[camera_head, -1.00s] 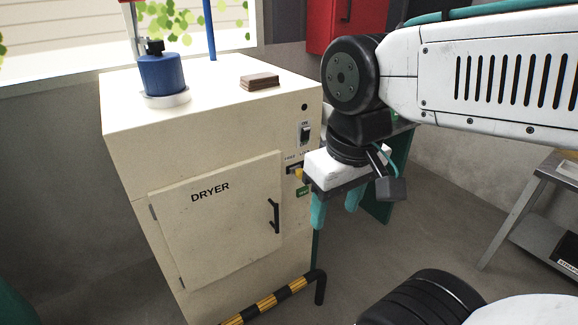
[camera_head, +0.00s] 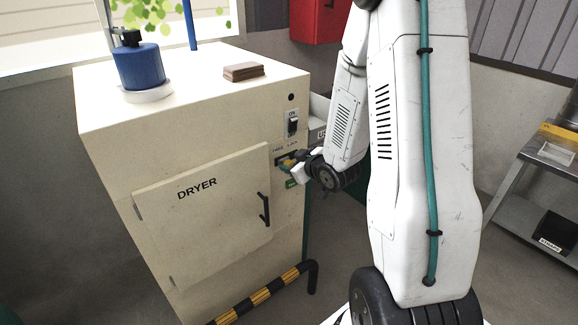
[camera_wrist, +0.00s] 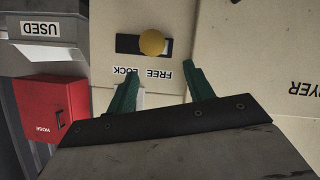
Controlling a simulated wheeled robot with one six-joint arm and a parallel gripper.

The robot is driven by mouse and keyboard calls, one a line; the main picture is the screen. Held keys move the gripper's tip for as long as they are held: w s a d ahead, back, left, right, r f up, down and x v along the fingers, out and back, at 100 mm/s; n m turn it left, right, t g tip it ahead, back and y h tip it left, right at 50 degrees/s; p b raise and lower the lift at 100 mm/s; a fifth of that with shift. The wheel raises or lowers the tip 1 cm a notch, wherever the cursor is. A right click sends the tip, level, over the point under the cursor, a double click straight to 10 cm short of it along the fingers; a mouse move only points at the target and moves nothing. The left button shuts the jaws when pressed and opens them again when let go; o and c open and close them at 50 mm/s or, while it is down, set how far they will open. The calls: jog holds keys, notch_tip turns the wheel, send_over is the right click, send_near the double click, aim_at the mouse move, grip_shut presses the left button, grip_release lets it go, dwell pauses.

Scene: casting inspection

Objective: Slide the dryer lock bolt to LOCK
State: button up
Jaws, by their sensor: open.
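The dryer (camera_head: 205,215) is a cream cabinet with its door closed. In the wrist view, seen upside down, the lock bolt's yellow round knob (camera_wrist: 152,43) sits on a dark slot (camera_wrist: 126,43), on the side by the FREE label; the LOCK label (camera_wrist: 126,72) is to its left. My gripper (camera_wrist: 160,62) is open, its two green fingers on either side of the knob's line, with the knob just beyond the tips. In the head view my gripper (camera_head: 289,165) is close to the panel and partly hides the bolt.
Above the bolt is a switch (camera_head: 292,123). A black door handle (camera_head: 264,209) sticks out below left. A striped rail (camera_head: 262,296) stands in front. A red box (camera_head: 320,20) hangs behind, and a bin marked USED (camera_wrist: 40,28) is beside the dryer.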

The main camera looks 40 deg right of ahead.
aim_at(287, 164)
jog(key=s+d+f+t+y, duration=0.1)
jog(key=s+d+f+t, duration=0.15)
jog(key=f+t, duration=0.25)
jog(key=shift+m, duration=0.4)
jog(key=w, duration=0.4)
jog(key=w+a, duration=0.1)
jog(key=w, duration=0.1)
jog(key=shift+w+r, duration=0.3)
jog(key=shift+w, duration=0.05)
